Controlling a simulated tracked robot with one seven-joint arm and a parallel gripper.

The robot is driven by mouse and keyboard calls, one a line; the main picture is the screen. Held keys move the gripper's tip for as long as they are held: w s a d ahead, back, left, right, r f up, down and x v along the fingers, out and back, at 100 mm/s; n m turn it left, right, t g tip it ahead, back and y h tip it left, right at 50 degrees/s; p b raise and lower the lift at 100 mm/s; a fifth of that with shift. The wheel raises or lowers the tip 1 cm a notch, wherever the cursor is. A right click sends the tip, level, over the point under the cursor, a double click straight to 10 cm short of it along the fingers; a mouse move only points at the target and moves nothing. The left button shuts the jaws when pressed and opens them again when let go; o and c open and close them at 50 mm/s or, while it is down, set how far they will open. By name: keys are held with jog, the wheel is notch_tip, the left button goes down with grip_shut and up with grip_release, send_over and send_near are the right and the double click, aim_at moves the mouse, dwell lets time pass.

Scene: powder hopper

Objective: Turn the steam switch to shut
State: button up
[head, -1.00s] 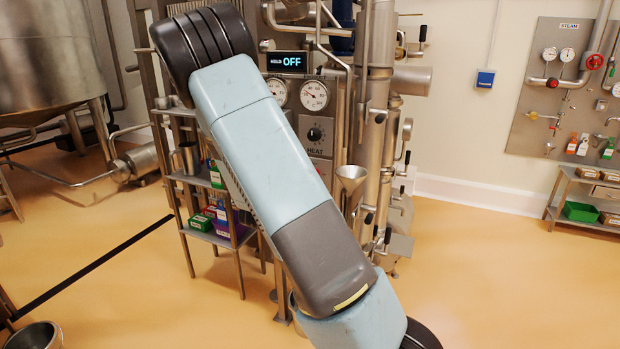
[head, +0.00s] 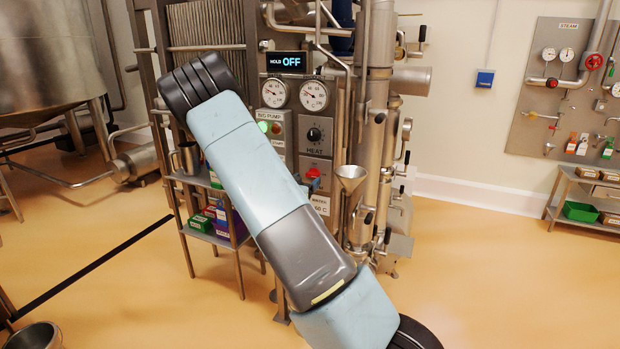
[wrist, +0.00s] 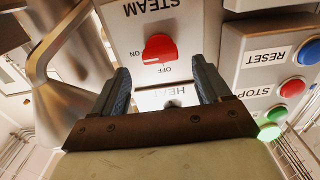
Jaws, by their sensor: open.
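The steam switch is a red rotary knob (wrist: 159,48) on a pale plate marked STEAM, upside down in the wrist view. ON is lettered beside its left side and OFF below it. A white mark on the knob seems to lie on the side near ON. In the head view a red knob (head: 313,173) shows just below the HEAT panel. My gripper (wrist: 160,67) is open, its two blue-grey fingers apart to left and right below the knob in the wrist view. Contact is not visible.
The HEAT panel (head: 315,135) sits above the red knob. A pump button box (head: 275,128) with a lit green button is left of it; RESET and STOP buttons (wrist: 292,87) show right in the wrist view. A steel funnel (head: 351,178) and pipes stand close on the right.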

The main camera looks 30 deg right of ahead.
aim_at(311, 176)
jog(key=shift+x, duration=2.3)
jog(key=shift+c, duration=0.3)
jog(key=shift+a, duration=0.1)
jog(key=c, duration=1)
